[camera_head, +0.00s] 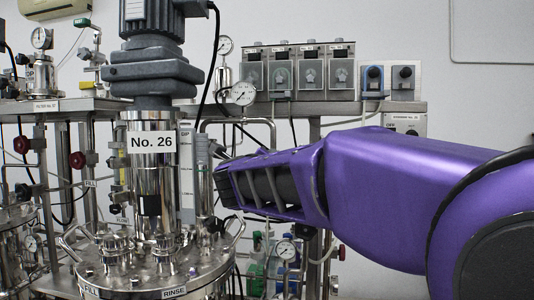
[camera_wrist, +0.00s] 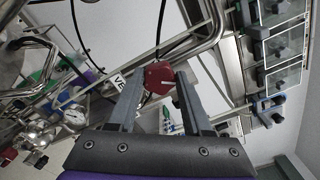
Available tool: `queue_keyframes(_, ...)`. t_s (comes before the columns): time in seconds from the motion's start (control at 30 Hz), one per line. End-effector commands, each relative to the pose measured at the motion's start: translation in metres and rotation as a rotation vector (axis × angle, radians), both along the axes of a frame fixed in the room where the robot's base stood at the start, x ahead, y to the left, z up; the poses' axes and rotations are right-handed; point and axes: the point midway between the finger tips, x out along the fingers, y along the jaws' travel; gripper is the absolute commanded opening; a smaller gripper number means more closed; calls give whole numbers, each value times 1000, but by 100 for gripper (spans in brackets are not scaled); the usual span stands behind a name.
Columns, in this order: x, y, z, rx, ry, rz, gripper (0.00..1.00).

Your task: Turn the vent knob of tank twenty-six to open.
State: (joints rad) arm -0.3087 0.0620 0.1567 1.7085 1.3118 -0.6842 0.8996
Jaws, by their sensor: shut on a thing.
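Tank No. 26 (camera_head: 155,270) stands at the left centre in the head view, with its "No. 26" label (camera_head: 152,142) on the steel column. My gripper (camera_wrist: 159,78) is shut on a dark red knob (camera_wrist: 158,73), one finger on each side of it in the wrist view. A white mark shows on the knob's face. A partly covered label beginning "VE" (camera_wrist: 117,82) is beside the knob. In the head view my gripper (camera_head: 222,186) is just right of the tank's column. The knob is hidden there behind my gripper.
Steel pipes (camera_head: 245,123) and a pressure gauge (camera_head: 243,94) are close above my gripper. A row of pumps (camera_head: 298,72) sits on the shelf behind. Another gauge (camera_head: 285,249) and hoses are below. Open wall is at the upper right.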

Motion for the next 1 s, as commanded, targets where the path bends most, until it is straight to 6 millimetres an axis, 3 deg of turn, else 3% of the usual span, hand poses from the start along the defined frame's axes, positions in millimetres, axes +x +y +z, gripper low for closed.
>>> queue_keyframes(0.6,0,0,-1,-569,110,0,0)
queue_keyframes(1.0,0,0,-2,-843,162,-2,0)
